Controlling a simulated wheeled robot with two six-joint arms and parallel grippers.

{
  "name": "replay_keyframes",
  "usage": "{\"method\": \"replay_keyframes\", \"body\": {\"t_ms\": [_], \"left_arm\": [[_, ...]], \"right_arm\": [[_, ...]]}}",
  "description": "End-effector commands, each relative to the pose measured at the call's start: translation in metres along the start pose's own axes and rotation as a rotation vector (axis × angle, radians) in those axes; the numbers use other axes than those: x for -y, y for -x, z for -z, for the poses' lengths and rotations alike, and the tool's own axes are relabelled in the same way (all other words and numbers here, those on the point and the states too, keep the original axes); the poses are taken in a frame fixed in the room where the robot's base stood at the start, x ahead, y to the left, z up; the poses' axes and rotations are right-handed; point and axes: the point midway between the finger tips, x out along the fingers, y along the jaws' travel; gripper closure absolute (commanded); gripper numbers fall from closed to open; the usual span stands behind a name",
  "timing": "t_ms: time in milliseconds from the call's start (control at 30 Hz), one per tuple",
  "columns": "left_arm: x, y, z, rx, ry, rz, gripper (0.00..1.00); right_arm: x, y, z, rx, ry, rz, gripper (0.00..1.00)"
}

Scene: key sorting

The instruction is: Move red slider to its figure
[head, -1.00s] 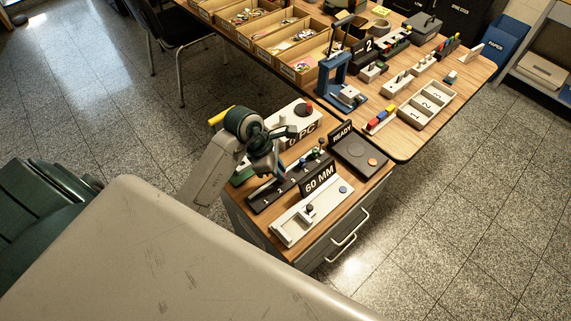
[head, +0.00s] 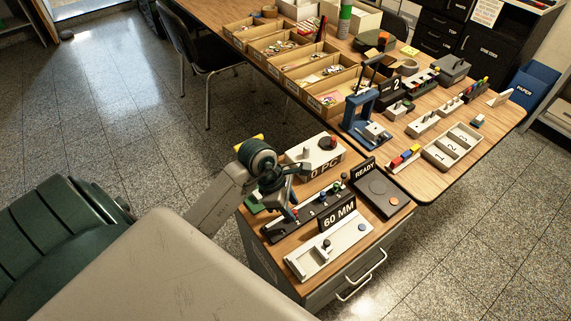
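A black rail (head: 274,228) with white numbers lies on the small wooden-topped cabinet, behind the "60 MM" sign (head: 338,215). Several small knobs stand along its right half, among them a blue one (head: 322,196) and a green one. My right gripper is not in view.
A white tray (head: 300,262) with a dark knob and a blue button lies in front of the rail. A white "0 PC" box (head: 298,157) with a red button stands behind. A dark "READY" panel (head: 398,198) is at the right. A long table (head: 405,180) with trays adjoins behind.

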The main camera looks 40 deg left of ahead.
Motion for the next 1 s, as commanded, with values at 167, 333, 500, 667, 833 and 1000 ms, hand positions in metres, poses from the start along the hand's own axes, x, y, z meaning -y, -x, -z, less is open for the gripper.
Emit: {"method": "replay_keyframes", "body": {"t_ms": [167,333,500,667,833,1000], "left_arm": [[-0.001,0.025,0.001,-0.003,-0.006,-0.006,0.63],[-0.001,0.056,0.001,-0.004,-0.006,-0.007,0.63],[-0.001,0.082,0.001,-0.004,-0.005,-0.005,0.63],[0.0,0.097,0.001,-0.002,-0.003,-0.004,0.63],[0.0,0.103,0.0,-0.001,-0.002,-0.001,0.63],[0.001,0.104,0.0,0.0,-0.001,0.0,0.63]], "right_arm": [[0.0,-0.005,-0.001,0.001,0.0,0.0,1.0],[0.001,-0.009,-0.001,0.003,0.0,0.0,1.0],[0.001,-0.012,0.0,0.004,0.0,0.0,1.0],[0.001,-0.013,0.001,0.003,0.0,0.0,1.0],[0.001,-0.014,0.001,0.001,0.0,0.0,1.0],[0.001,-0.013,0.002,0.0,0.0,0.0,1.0]]}}
